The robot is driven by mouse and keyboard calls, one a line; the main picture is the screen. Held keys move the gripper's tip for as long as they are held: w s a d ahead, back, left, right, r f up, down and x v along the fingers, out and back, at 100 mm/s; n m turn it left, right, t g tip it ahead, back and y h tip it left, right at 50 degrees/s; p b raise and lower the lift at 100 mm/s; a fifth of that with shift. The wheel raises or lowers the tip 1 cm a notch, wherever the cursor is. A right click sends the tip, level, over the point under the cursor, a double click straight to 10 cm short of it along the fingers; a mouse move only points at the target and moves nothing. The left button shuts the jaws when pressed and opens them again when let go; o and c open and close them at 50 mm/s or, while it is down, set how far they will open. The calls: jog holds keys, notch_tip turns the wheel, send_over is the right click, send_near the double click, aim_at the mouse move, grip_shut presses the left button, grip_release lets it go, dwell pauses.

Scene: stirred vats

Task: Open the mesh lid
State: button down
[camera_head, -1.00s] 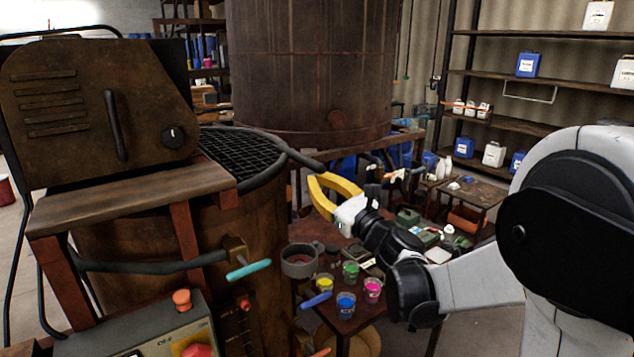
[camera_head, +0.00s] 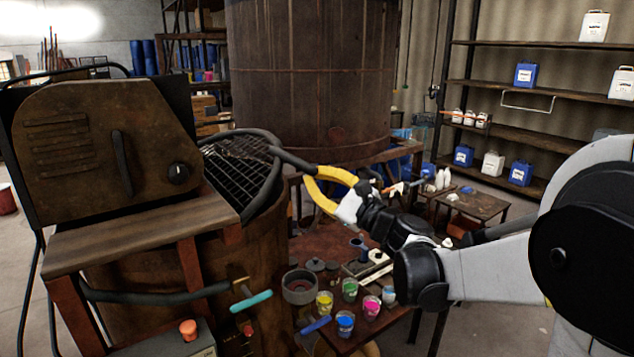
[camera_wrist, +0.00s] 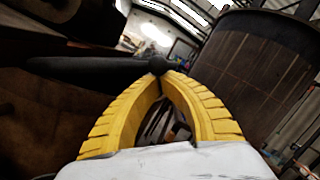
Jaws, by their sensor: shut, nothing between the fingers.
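The mesh lid (camera_head: 240,166) is a dark round grid with a thick rim on top of the rusty brown vat (camera_head: 250,262) at left. It looks tilted, with a dark band at its right edge; how far it is raised is hard to tell. Its dark handle (camera_head: 293,160) sticks out to the right. My yellow-fingered gripper (camera_head: 309,173) is shut and empty, its tips at the handle's outer end. In the wrist view the closed fingertips (camera_wrist: 161,76) meet just under the end of the dark handle (camera_wrist: 95,67), touching or nearly so.
A rusty machine housing (camera_head: 100,150) on a wooden shelf (camera_head: 140,230) stands left of the lid. A valve with a turquoise handle (camera_head: 251,301) juts from the vat front. A low table with paint cups (camera_head: 346,320) lies below my arm. A large tank (camera_head: 312,80) stands behind.

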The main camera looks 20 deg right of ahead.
jog(key=s+a+r+n+g+p, duration=0.2)
jog(key=s+a+r+n+p, duration=0.1)
jog(key=a+r+n+p, duration=0.6)
jog(key=shift+s+a+r+n+g, duration=0.2)
jog(key=shift+a+r+n+g, duration=0.1)
jog(key=shift+a+r+n, duration=0.6)
jog(key=shift+d+r, duration=0.15)
jog(key=shift+d, duration=0.2)
